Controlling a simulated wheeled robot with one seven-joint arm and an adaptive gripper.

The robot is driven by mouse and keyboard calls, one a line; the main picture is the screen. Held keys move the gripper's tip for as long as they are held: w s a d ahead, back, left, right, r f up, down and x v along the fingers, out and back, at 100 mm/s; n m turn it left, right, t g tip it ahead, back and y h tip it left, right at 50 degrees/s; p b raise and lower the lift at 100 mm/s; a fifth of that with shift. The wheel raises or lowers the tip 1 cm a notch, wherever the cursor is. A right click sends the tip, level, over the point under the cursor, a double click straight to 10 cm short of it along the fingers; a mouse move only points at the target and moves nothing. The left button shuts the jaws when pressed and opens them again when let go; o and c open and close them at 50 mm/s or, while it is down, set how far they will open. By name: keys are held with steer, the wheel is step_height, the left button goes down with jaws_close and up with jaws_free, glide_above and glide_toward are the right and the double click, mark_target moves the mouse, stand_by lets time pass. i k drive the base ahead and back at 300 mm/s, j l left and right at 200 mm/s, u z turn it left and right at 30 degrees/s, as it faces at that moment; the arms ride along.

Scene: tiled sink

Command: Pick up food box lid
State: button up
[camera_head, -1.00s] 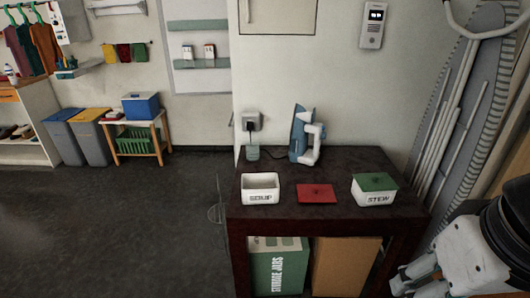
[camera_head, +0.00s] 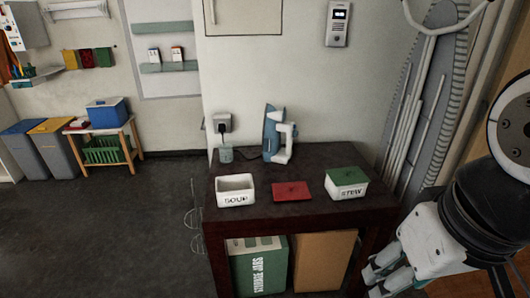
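A flat red lid (camera_head: 291,191) lies on the dark table between two white food boxes. The left box (camera_head: 236,197), marked SOUP, is open at the top with no lid on it. The right box (camera_head: 346,190), marked STEW, has a green lid (camera_head: 347,176) resting on top. My gripper (camera_head: 378,281) is at the lower right, below and right of the tabletop, pointing down-left and apart from the lids and boxes. Its fingers are small and partly cut by the picture edge, so their opening is unclear.
A green storage box (camera_head: 258,266) and a cardboard box (camera_head: 323,261) sit under the dark table (camera_head: 275,217). An ironing board (camera_head: 432,85) leans at the right. Floor at left is clear.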

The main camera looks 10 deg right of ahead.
mark_target(294, 190)
steer(key=i+j+z, duration=0.1)
steer(key=i+z, duration=0.15)
steer(key=i, duration=0.2)
steer(key=i+j+z, duration=0.15)
steer(key=i+z, duration=0.15)
steer(key=i, duration=0.15)
